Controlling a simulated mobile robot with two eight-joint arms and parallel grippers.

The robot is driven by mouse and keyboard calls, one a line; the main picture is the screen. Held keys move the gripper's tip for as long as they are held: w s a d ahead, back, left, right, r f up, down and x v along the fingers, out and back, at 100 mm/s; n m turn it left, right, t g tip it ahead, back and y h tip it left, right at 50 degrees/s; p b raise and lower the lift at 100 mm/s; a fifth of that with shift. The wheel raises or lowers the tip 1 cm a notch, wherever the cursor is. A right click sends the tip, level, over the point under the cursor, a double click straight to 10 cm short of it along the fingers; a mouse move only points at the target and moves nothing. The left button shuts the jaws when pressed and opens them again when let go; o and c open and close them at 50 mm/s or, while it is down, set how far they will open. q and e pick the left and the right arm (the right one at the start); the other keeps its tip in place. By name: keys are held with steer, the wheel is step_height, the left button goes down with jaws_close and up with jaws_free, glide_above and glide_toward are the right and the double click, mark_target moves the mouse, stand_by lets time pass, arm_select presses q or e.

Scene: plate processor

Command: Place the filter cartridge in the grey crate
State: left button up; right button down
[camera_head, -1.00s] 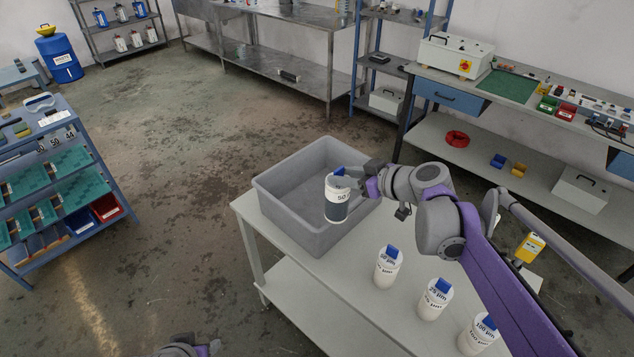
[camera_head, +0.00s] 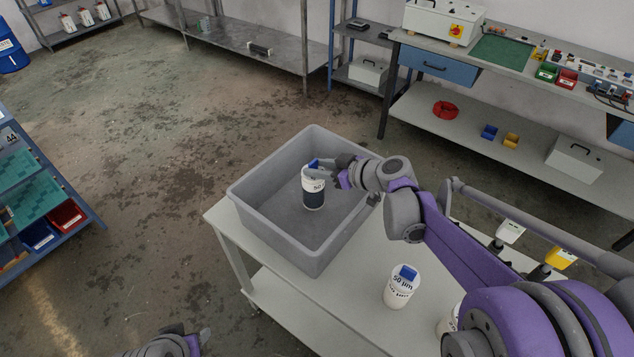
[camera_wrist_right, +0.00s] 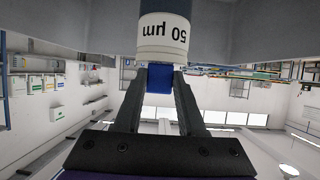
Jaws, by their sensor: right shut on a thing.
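The filter cartridge (camera_head: 314,192) is a white cylinder with a dark band, a blue tab on top and a "50" marking. My right gripper (camera_head: 321,168) is shut on its blue tab and holds it upright over the inside of the grey crate (camera_head: 270,233). Whether it touches the crate floor I cannot tell. In the right wrist view the cartridge (camera_wrist_right: 165,33) reads "50 µm" and the fingers (camera_wrist_right: 159,80) close on the blue tab. The crate stands on the light table (camera_head: 350,300) and looks otherwise empty. My left gripper (camera_head: 200,338) shows only partly at the bottom edge.
Another white cartridge marked "50 µm" (camera_head: 401,287) stands on the table right of the crate. One more (camera_head: 450,318) is mostly hidden behind my right arm. A workbench (camera_head: 470,115) stands behind on the right, a blue rack (camera_head: 85,205) on the left. The floor between is clear.

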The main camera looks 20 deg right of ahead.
steer(key=shift+w+f, duration=0.1)
steer(key=shift+f, duration=2.05)
steer(key=c, duration=0.5)
jaws_free()
steer(key=shift+b, duration=0.3)
steer(key=v, duration=1.2)
